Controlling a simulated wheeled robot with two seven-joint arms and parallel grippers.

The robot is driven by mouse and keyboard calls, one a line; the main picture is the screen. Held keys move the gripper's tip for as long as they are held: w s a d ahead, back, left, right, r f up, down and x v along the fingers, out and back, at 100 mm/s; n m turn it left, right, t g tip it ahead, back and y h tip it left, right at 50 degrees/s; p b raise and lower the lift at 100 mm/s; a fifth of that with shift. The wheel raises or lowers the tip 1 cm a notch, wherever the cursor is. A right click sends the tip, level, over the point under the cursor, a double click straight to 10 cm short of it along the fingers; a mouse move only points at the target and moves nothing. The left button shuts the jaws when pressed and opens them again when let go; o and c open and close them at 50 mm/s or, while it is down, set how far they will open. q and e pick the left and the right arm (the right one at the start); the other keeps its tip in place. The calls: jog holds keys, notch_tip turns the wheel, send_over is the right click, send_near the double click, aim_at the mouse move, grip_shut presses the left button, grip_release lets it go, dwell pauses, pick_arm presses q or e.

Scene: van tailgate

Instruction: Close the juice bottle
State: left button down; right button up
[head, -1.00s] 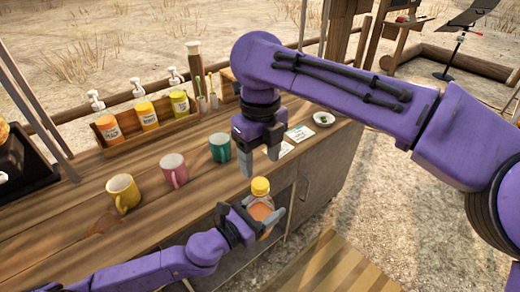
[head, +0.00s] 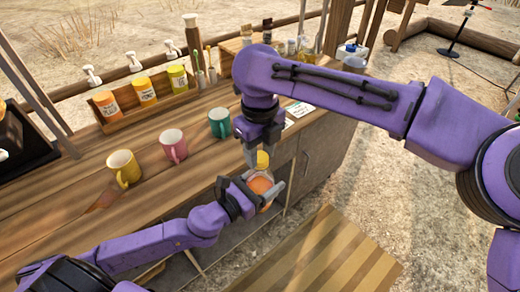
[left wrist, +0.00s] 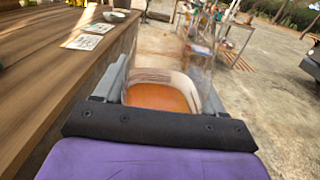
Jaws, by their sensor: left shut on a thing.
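The juice bottle (head: 260,187) is clear with orange juice inside and stands nearly upright in front of the counter. Its yellow cap (head: 262,160) sits at the top; whether it is fully tightened cannot be seen. My left gripper (head: 264,197) is shut on the bottle's body. In the left wrist view the bottle (left wrist: 162,97) sits between the two grey fingers, with its upper part blurred. My right gripper (head: 263,152) points down over the cap, its fingers apart on either side of it. Contact with the cap is unclear.
On the wooden counter (head: 70,212) stand a yellow mug (head: 123,170), a pink mug (head: 173,147) and a teal mug (head: 219,123). A wooden rack (head: 150,115) of pump bottles stands behind. A striped mat (head: 325,255) lies on the ground.

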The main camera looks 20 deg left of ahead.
jog(key=m, duration=0.4)
jog(key=shift+w+d, duration=0.1)
jog(key=m, duration=0.6)
jog(key=o, duration=1.2)
jog(key=shift+c, duration=0.2)
jog(key=shift+r, duration=0.1)
notch_tip(320, 180, up, 4)
jog(key=shift+r, duration=0.2)
